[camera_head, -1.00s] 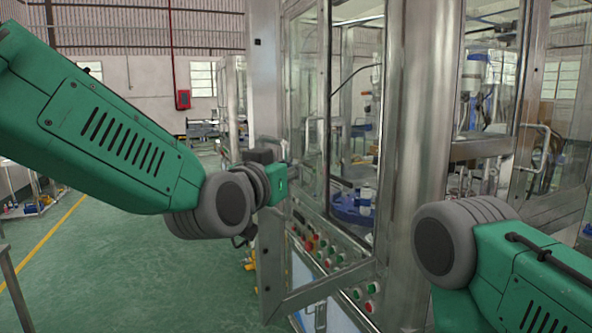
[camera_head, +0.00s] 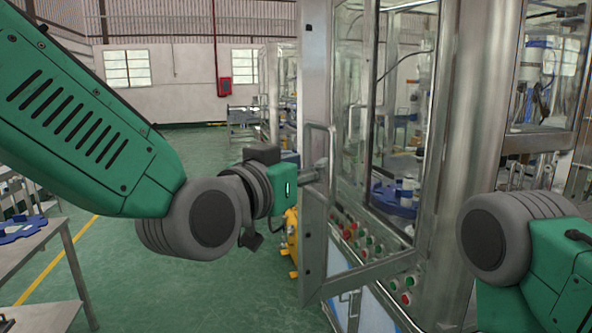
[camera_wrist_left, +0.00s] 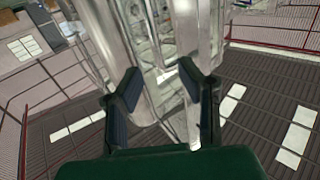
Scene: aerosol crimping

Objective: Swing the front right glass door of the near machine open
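The near machine's glass door has a metal frame (camera_head: 313,245) and stands angled out from the cabinet, with the control buttons showing through it. A bent bar handle (camera_head: 333,150) is on its left upright. My left gripper (camera_head: 316,172) is at this upright, beside the handle; its fingertips are small and partly hidden in the head view. In the left wrist view my left gripper's fingers (camera_wrist_left: 160,95) are spread apart, with shiny metal bars and glass between and beyond them. I cannot tell whether they touch the handle. My right forearm is at the right; its gripper is out of frame.
Red and green buttons (camera_head: 350,240) line the machine's lower panel. A thick metal column (camera_head: 462,130) stands right of the door. A table (camera_head: 50,245) with a blue part is at the lower left. Green floor (camera_head: 180,290) is open left of the machine.

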